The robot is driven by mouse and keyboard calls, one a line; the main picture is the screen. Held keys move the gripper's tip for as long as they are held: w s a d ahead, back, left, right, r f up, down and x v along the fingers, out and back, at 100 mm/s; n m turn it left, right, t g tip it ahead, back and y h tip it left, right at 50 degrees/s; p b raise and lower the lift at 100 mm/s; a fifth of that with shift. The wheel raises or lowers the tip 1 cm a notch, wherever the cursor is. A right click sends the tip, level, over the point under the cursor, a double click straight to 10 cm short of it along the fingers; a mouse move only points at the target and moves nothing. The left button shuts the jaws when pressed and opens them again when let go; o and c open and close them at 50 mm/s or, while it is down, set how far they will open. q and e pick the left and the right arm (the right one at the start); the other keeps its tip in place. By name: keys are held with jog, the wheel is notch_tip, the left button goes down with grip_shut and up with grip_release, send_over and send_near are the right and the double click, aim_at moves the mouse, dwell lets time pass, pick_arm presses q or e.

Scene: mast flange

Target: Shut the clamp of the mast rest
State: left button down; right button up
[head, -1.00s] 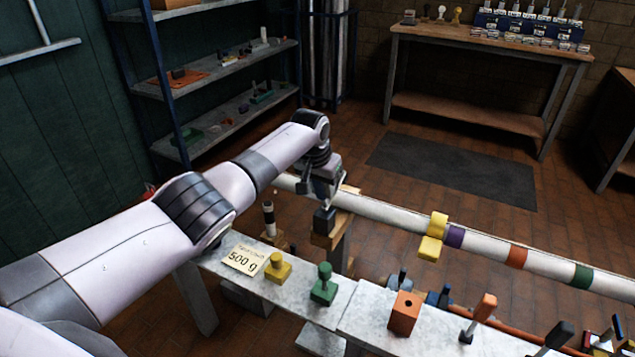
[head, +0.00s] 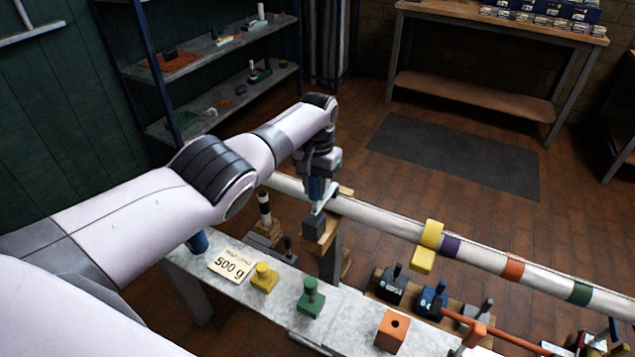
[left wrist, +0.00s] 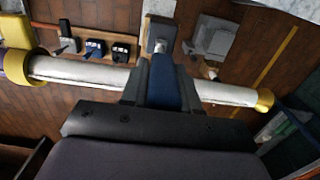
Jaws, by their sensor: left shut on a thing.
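The white mast (head: 375,217) with coloured bands lies across the wooden mast rest (head: 330,240). My left gripper (head: 317,200) points down at the rest, beside the mast, and is shut on the clamp (head: 314,225), whose dark grey block shows just under the fingertips. In the left wrist view the fingers (left wrist: 160,75) reach across the mast (left wrist: 85,72), and a grey block (left wrist: 160,35) shows at their tips. The fingers and wrist hide much of the clamp, so I cannot tell how far it is closed. My right gripper is not in view.
A yellow clip (head: 428,245) sits on the mast. Blue and dark levered blocks (head: 432,300) stand to the right.

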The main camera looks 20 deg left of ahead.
pick_arm(q)
jog(key=c, duration=0.9)
grip_release()
notch_tip(320, 180, up, 7)
jog(key=shift+w+p, duration=0.15)
jog(key=shift+p, duration=0.9)
